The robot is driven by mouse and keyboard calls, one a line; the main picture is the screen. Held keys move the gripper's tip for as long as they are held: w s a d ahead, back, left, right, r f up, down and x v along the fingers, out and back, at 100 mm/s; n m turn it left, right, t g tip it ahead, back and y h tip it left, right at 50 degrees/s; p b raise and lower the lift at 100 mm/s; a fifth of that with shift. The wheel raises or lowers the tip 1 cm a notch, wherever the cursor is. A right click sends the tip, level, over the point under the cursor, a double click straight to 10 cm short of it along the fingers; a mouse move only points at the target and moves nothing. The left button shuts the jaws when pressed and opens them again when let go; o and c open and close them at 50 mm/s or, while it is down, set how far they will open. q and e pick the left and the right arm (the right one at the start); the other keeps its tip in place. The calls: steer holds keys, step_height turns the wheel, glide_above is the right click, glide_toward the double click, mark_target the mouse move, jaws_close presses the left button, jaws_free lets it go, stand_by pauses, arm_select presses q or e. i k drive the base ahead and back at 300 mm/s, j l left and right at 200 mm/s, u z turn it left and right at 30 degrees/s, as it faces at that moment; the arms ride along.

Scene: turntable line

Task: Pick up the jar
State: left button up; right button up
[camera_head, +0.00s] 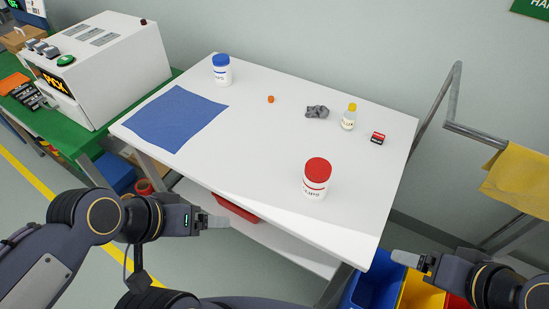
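A white jar with a red lid (316,179) stands upright on the white table (255,150), near its front right. A smaller white jar with a blue lid (221,70) stands upright at the table's back left. My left gripper (218,221) is just off the table's front edge, left of the red-lidded jar and apart from it. My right gripper (405,258) is off the table at the lower right, also apart from that jar. Both grippers show edge-on, so the gap between their fingers is hidden.
On the table are a blue cloth (176,118), an orange cap (271,99), a grey crumpled rag (317,112), a yellow-capped bottle (349,117) and a red-black box (377,138). A machine (105,65) stands left. Coloured bins (420,293) and a rail with a yellow cloth (518,178) are right.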

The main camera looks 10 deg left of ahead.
mark_target(313, 191)
steer(key=l+u, duration=0.2)
steer(key=u, duration=0.25)
steer(key=l+u, duration=0.25)
steer(key=u, duration=0.25)
steer(key=k+l+u, duration=0.1)
steer(key=u, duration=0.35)
